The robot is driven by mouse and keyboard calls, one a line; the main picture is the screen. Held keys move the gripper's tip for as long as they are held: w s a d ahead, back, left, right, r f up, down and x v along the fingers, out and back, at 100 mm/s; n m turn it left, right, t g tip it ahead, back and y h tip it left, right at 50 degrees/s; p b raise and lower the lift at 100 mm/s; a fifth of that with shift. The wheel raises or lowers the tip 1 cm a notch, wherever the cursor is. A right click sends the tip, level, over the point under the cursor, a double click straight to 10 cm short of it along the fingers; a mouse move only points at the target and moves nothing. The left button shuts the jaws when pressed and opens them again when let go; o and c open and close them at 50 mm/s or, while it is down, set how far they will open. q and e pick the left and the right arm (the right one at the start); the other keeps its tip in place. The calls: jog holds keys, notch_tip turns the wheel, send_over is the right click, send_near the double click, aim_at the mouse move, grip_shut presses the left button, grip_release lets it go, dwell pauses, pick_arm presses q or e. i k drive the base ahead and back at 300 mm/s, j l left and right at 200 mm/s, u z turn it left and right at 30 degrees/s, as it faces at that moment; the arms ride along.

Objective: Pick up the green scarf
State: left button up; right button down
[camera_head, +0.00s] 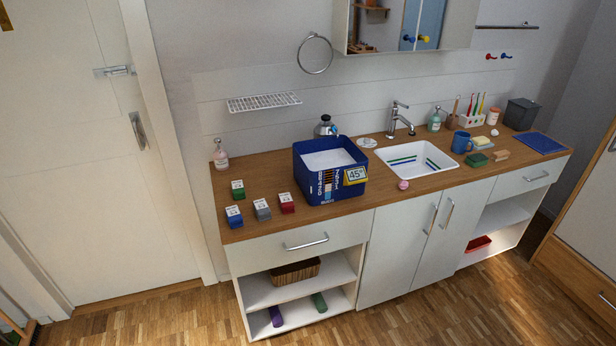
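A rolled green cloth (319,302), which looks like the green scarf, lies on the bottom open shelf (298,315) at the left of the wooden-topped cabinet. A rolled purple cloth (276,316) lies to its left on the same shelf. Neither of my grippers is in view, and nothing is seen touching the green roll.
A brown basket (296,271) stands on the shelf above. The drawer (300,243) over it is shut. A blue box (330,188), small boxes and a sink (416,160) are on the countertop (266,226). The floor (400,325) in front is clear.

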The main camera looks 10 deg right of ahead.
aim_at(237, 187)
jog(key=i+l, duration=0.15)
jog(key=l, duration=0.2)
jog(key=i+l+u, duration=0.1)
jog(key=l, duration=0.3)
jog(key=i+l, duration=0.15)
jog(key=l, duration=0.2)
jog(key=i+l+u, duration=0.1)
jog(key=l, duration=0.3)
